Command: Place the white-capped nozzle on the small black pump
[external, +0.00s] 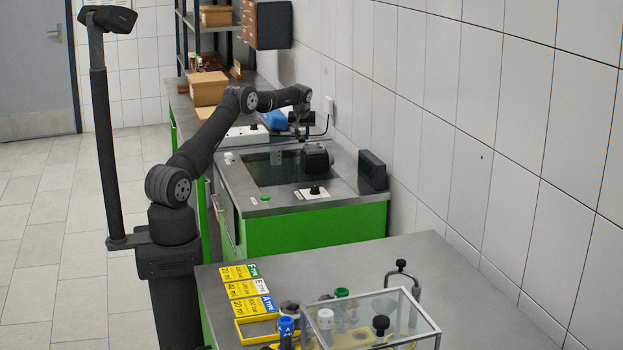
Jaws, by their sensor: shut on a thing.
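My gripper (303,127) is over the back part of the green testbench, at the end of my outstretched arm. It is shut on a small dark thing, too small and dark here to make out. A small black block with a rounded face (316,158), which looks like the pump, stands at the right edge of the bench's dark basin. My gripper is above and slightly behind it, apart from it as far as I can tell. A white-capped piece (325,318) shows at the glass case on the front table; I cannot tell whether it is the nozzle.
A blue object (275,120) lies left of my gripper. The front table holds the glass case (370,312), coloured cards (248,285) and blue- and green-capped pieces. The tiled wall is close on the right.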

